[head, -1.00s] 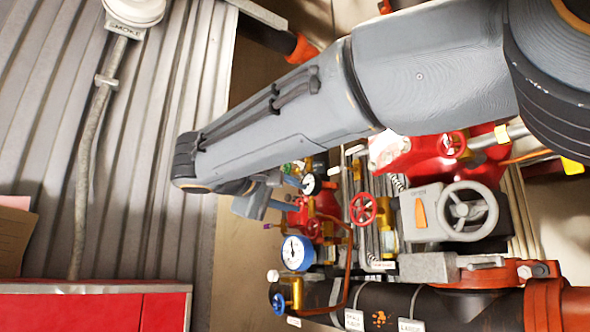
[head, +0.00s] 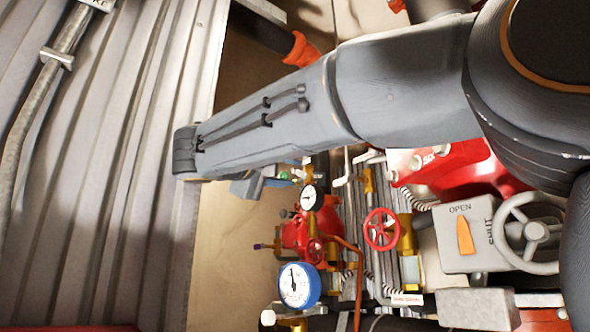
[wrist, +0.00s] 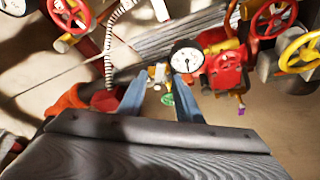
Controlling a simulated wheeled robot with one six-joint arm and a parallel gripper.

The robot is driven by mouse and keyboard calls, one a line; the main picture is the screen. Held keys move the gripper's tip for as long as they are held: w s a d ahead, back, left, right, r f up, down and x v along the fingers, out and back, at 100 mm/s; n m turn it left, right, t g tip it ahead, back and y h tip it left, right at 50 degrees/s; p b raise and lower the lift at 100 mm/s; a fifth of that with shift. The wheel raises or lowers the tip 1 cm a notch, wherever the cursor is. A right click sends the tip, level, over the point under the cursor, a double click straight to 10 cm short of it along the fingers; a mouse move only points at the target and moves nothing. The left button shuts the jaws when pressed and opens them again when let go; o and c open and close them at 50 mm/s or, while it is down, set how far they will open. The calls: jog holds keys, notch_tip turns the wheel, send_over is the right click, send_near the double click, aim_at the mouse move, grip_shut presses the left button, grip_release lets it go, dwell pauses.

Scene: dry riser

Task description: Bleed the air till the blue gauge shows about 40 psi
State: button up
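The blue gauge (head: 298,285) has a blue rim and white face, low centre in the head view. Its needle points nearly straight up in the picture; the numbers are too small to read. It does not show in the wrist view. My gripper (wrist: 160,94) has two blue fingers spread apart with nothing gripped. Beyond them are a small green handle (wrist: 167,99) and brass fittings; I cannot tell the distance. The green handle also shows in the head view (head: 284,175). In the head view my gripper is mostly hidden by my arm, above and left of the blue gauge.
A black-rimmed white gauge (head: 311,197) stands above the blue one. Red valve bodies, a red handwheel (head: 381,229) and a grey OPEN/SHUT indicator box (head: 466,236) with a grey handwheel (head: 527,233) crowd the right. Corrugated metal wall (head: 110,180) fills the left.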

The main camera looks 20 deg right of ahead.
aim_at(301, 174)
jog(key=shift+p+x, duration=0.55)
jog(key=shift+x, duration=1.2)
grip_shut()
